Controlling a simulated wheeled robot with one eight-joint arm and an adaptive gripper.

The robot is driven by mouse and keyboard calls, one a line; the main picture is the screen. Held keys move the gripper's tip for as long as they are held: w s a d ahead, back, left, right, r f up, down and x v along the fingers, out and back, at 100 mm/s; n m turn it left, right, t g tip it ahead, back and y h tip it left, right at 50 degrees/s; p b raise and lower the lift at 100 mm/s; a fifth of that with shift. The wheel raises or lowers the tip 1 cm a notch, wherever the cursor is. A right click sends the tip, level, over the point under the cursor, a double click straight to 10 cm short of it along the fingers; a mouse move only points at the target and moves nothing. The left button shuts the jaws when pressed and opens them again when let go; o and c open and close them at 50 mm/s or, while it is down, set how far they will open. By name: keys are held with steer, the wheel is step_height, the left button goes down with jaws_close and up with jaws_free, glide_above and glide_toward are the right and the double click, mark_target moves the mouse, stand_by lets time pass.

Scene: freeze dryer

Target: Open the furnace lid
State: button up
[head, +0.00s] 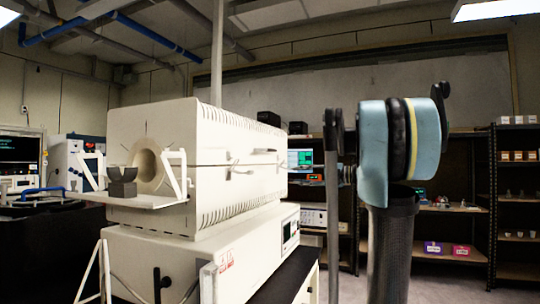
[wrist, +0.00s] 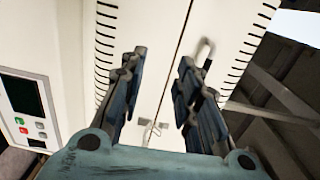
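The cream furnace (head: 235,185) stands on a white control base, closed, with a horizontal seam below its lid (head: 222,133). A small dark handle (head: 263,151) is on the front above the seam. In the wrist view, the furnace front is turned sideways, with the lid (wrist: 225,30) right of the seam. The metal handle (wrist: 205,50) shows just beyond the right finger's tip. A wire latch (wrist: 152,131) spans the seam between the fingers. My gripper (wrist: 161,62) is open and empty, facing the front. Its distance from the handle is hard to judge; I cannot make out its fingers in the head view.
The white control base (head: 190,260) carries a small display, also seen in the wrist view (wrist: 25,95). A white shelf bracket (head: 145,200) holds a grey block (head: 122,188) at the tube opening. Shelving (head: 515,200) stands at the right. Open floor lies before it.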

steer(key=t+y, duration=0.1)
steer(key=y, duration=0.1)
glide_toward(270, 150)
steer(key=x, duration=0.3)
steer(key=w+x, duration=0.1)
steer(key=x, duration=0.3)
steer(key=w+x, duration=0.1)
steer(key=x, duration=0.2)
steer(key=shift+w, duration=0.1)
steer(key=shift+c, duration=0.2)
jaws_close()
